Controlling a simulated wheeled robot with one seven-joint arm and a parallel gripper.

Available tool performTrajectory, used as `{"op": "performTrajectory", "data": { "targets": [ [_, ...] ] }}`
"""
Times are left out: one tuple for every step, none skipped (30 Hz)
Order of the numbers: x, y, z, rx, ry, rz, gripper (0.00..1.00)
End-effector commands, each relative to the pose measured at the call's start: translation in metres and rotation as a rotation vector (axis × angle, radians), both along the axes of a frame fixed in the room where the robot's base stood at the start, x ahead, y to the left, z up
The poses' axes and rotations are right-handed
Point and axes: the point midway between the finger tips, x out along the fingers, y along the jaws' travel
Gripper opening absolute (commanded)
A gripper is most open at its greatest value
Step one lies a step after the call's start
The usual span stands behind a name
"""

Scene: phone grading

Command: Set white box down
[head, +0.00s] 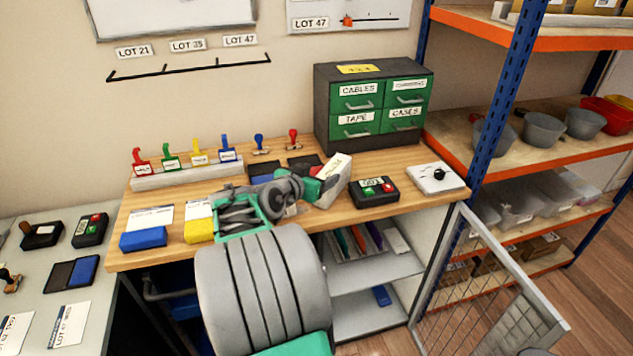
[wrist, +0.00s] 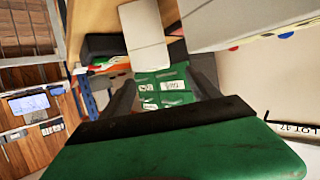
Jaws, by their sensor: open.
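A white box (head: 335,172) stands tilted at the middle back of the wooden bench, in front of the green drawer cabinet. My gripper (head: 316,188) is right beside it, on its near left side, and partly covers it. In the wrist view my gripper (wrist: 163,84) has its two dark fingers apart, with green drawer fronts seen between them. A pale box-shaped thing (wrist: 143,28) shows beyond the fingers there; I cannot tell for sure that it is the white box. The box's lower edge and any contact with the fingers are hard to make out.
The drawer cabinet (head: 372,105) stands behind. A stamp rack (head: 187,174) is at the left. Blue (head: 143,238) and yellow (head: 199,229) blocks sit at the front left.

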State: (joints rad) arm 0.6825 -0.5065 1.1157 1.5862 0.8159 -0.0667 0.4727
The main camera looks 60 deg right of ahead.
Motion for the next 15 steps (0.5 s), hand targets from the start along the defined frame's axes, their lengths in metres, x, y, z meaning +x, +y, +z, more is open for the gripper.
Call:
{"op": "performTrajectory", "data": {
  "targets": [
    [-0.005,-0.004,-0.008,-0.011,-0.001,-0.013,0.71],
    [-0.004,-0.005,-0.008,-0.009,-0.001,-0.010,0.71],
    [-0.003,-0.008,-0.009,-0.007,0.000,-0.009,0.71],
    [-0.003,-0.011,-0.009,-0.006,0.001,-0.009,0.71],
    [-0.003,-0.015,-0.010,-0.006,0.001,-0.009,0.71],
    [-0.004,-0.021,-0.011,-0.006,0.002,-0.009,0.71],
    [-0.004,-0.025,-0.012,-0.005,0.002,-0.009,0.71],
    [-0.005,-0.029,-0.014,-0.004,0.003,-0.010,0.71],
    [-0.006,-0.034,-0.015,-0.004,0.003,-0.010,0.71],
    [-0.006,-0.038,-0.016,-0.003,0.003,-0.008,0.71],
    [-0.007,-0.044,-0.016,-0.004,0.003,-0.010,0.71],
    [-0.008,-0.051,-0.018,-0.002,0.002,-0.009,0.71],
    [-0.009,-0.056,-0.020,-0.002,0.002,-0.009,0.71],
    [-0.009,-0.061,-0.023,-0.002,0.003,-0.008,0.71],
    [-0.008,-0.067,-0.026,-0.003,0.003,-0.005,0.71]
  ]
}}
